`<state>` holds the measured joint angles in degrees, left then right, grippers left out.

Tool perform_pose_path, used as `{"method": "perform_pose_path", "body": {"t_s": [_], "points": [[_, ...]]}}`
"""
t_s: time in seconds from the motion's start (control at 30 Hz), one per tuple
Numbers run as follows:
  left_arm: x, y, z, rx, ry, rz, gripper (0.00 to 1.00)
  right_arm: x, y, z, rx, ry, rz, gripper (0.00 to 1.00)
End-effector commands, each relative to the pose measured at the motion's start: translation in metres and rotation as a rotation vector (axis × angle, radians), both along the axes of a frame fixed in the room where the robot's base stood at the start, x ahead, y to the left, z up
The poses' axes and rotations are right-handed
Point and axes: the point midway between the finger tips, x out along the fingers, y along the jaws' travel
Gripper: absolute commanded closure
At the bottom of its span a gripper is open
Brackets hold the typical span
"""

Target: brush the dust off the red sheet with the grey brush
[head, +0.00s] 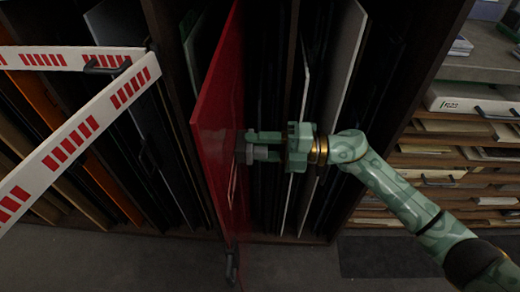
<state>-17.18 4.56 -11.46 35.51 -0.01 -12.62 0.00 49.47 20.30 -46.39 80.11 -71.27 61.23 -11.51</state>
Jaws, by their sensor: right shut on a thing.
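The red sheet (218,118) stands upright, edge toward me, in the rack at the middle of the head view. It is translucent at its lower part. My right gripper (264,146) comes in from the right and is level with the sheet's middle. It is shut on a small grey block, which looks like the grey brush (260,154). The brush's dark left end is at the sheet's right face; I cannot tell whether it touches. Dust on the sheet is too faint to make out. My left gripper is not in view.
Red-and-white striped barrier bars (88,122) cross the left side. Other sheets, including an orange one (42,92) and a pale one (343,62), stand in rack slots. Shelves with stacked papers (450,155) are at right. A dark fitting (232,265) is at the red sheet's foot.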

Motion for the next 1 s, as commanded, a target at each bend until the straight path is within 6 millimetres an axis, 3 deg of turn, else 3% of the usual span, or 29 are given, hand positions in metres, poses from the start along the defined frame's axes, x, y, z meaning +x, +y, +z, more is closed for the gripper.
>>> {"method": "perform_pose_path", "body": {"t_s": [0.17, 0.63, 1.0], "points": [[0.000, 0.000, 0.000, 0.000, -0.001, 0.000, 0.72, 0.000, -0.001, 0.002, 0.004, -0.003, 0.001, 0.79], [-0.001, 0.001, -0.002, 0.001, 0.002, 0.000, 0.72, 0.000, -0.053, 0.001, 0.001, -0.001, 0.000, 0.79], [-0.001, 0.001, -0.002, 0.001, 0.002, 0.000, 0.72, 0.000, -0.060, 0.001, 0.002, -0.002, 0.001, 0.79]]}}
